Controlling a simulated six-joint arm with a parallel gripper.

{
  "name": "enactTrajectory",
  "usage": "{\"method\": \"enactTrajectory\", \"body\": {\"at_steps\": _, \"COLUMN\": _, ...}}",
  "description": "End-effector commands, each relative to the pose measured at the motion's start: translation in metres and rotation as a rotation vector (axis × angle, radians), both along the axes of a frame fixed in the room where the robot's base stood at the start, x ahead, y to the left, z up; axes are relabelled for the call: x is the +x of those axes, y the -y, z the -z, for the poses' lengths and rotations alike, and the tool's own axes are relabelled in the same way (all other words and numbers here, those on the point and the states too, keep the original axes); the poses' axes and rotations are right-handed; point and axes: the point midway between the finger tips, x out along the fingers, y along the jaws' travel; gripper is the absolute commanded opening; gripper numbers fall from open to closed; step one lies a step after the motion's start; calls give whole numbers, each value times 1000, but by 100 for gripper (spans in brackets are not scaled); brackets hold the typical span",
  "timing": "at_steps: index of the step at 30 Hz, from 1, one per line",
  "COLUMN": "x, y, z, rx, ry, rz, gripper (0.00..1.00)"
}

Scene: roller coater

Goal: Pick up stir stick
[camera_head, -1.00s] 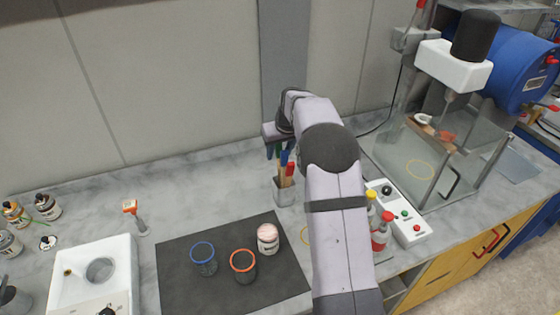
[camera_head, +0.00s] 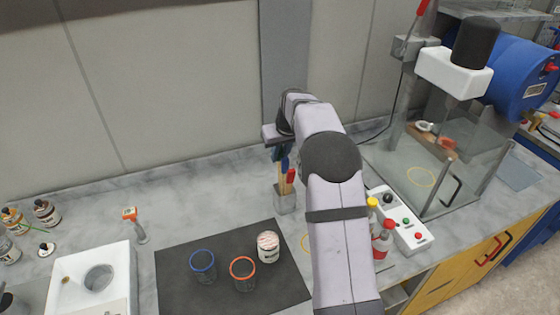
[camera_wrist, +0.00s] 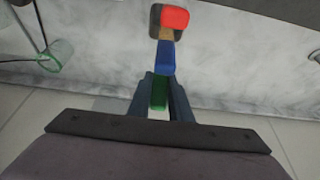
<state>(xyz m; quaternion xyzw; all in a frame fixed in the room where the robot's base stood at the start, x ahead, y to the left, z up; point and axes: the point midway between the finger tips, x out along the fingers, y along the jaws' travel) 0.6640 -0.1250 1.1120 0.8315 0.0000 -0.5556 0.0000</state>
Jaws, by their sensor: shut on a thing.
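A grey holder cup (camera_head: 285,203) stands on the bench behind the dark mat. Stick handles rise from it: a red one (camera_head: 291,175) shows clearly, with a pale wooden shaft below. In the wrist view, a green handle (camera_wrist: 160,93) lies between the two fingers of my gripper (camera_wrist: 161,82), which is shut on it. A blue handle (camera_wrist: 165,56) and the red handle (camera_wrist: 175,18) are beyond it. In the head view my gripper (camera_head: 280,155) is above the cup, and the green handle is hidden. I cannot tell whether the green-handled stick has left the cup.
A dark mat (camera_head: 180,285) holds a blue-rimmed cup (camera_head: 204,268), an orange-rimmed cup (camera_head: 243,274) and a labelled jar (camera_head: 268,247). Red bottles (camera_head: 383,240) and a control box (camera_head: 405,218) are right of my arm.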

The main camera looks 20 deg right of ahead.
Motion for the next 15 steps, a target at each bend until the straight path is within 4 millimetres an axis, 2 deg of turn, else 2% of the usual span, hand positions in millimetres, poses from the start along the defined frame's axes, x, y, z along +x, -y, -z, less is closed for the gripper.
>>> {"method": "enactTrajectory", "body": {"at_steps": 9, "x": 1, "y": 0, "z": -53, "rx": -1, "ry": 4, "rz": 0, "gripper": 0}}
{"method": "enactTrajectory", "body": {"at_steps": 15, "x": 1, "y": 0, "z": -74, "rx": -1, "ry": 2, "rz": -1, "gripper": 0}}
